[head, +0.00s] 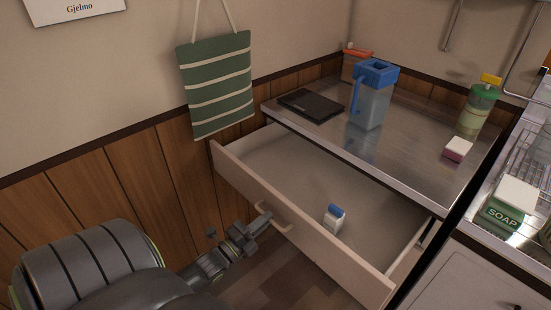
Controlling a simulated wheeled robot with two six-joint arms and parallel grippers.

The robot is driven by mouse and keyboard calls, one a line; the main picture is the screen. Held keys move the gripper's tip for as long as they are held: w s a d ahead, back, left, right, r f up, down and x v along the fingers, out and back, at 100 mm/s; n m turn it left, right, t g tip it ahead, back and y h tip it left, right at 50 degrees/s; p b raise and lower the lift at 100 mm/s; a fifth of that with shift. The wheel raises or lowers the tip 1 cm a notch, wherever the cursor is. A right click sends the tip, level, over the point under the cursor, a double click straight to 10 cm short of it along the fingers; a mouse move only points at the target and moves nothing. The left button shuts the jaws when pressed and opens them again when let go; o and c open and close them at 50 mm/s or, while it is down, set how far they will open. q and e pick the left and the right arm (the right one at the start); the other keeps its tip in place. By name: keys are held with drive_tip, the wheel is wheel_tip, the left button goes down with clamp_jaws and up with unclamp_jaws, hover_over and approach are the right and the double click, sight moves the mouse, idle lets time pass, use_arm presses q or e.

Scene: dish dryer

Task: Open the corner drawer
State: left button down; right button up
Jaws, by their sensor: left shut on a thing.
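The corner drawer (315,247) stands pulled well out from under the steel counter, its white inside showing. Its pale handle (273,219) is on the middle of the front panel. My left gripper (262,217) is at the handle and shut on it; the arm comes in from the lower left. A small white bottle with a blue cap (334,219) stands inside the drawer near the front panel. My right gripper is not in view.
The steel counter (405,150) above holds a blue-lidded pitcher (372,103), a black flat board (311,105), a green-topped bottle (477,109) and a sponge (458,150). A soap box (513,203) stands at the right. A striped cloth (217,86) hangs on the wall left of the drawer.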

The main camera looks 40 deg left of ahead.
use_arm(q)
drive_tip(key=r+p+v, duration=0.1)
drive_tip(key=v, duration=0.5)
drive_tip(key=shift+p, duration=0.3)
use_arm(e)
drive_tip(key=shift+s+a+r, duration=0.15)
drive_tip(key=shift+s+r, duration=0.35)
use_arm(q)
drive_tip(key=c, duration=1.5)
unclamp_jaws()
drive_tip(key=shift+r, duration=0.1)
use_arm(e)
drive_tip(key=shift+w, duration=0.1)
